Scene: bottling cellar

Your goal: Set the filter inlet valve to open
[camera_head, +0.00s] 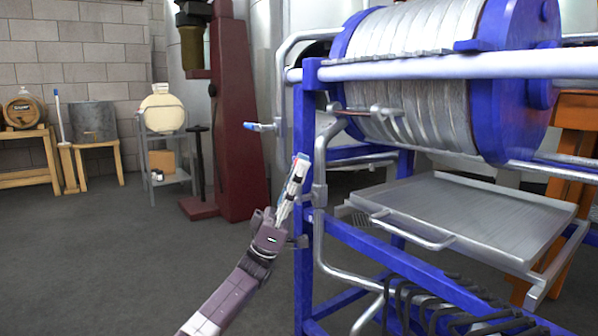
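My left gripper (295,179) reaches up from the bottom of the head view, its fingers beside the blue post of the plate filter (415,70). The fingers are seen edge-on, so I cannot tell whether they are open or shut, or whether they touch anything. A valve fitting (319,192) sits on the pipe just right of the fingertips; its handle is not clearly visible. I cannot tell which valve is the inlet. My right gripper is out of view.
The filter's blue frame (304,255) and bent pipes stand close right of my arm. A metal drip tray (480,215) juts out below the plates. A dark red column (235,120) stands behind. The floor (110,260) at left is clear.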

